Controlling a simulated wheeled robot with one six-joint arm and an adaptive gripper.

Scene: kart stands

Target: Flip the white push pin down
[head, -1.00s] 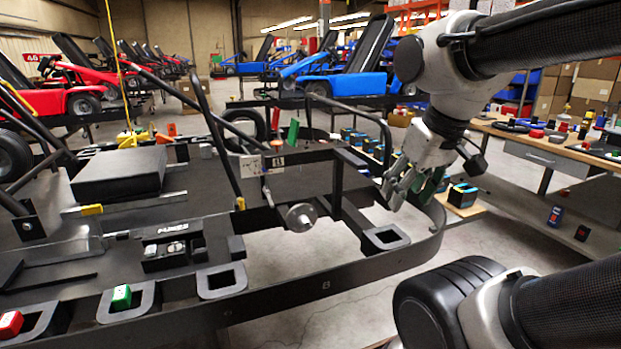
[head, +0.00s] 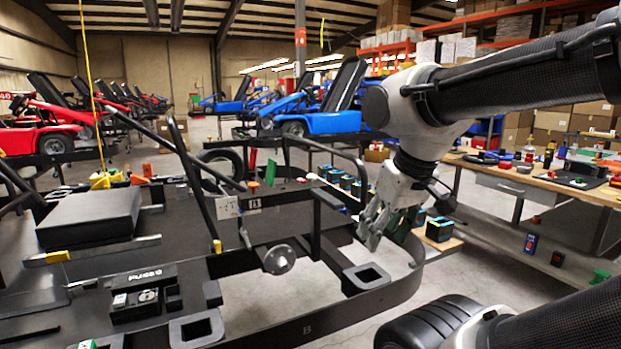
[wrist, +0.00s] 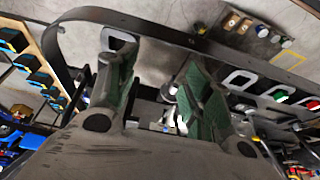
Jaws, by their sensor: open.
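I cannot clearly single out a white push pin in either view. A pale plate (head: 227,207) with small dark marks stands on the black kart frame (head: 330,318), beside an orange-red knob (head: 252,188). A round metal disc (head: 279,259) sits on the frame nearer to me. My gripper (head: 370,236) is open and empty over the right end of the frame, to the right of the plate and disc. In the wrist view its green-padded fingers (wrist: 156,68) are apart. A small whitish part (wrist: 181,125) shows between them, too small to name.
A square-holed bracket (head: 367,277) lies below my gripper. Batteries (head: 440,229) stand on a shelf to its right. Upright black bars rise from the frame. A green block (wrist: 281,97) and a red block (wrist: 312,105) sit along the frame. A workbench (head: 540,180) stands at right.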

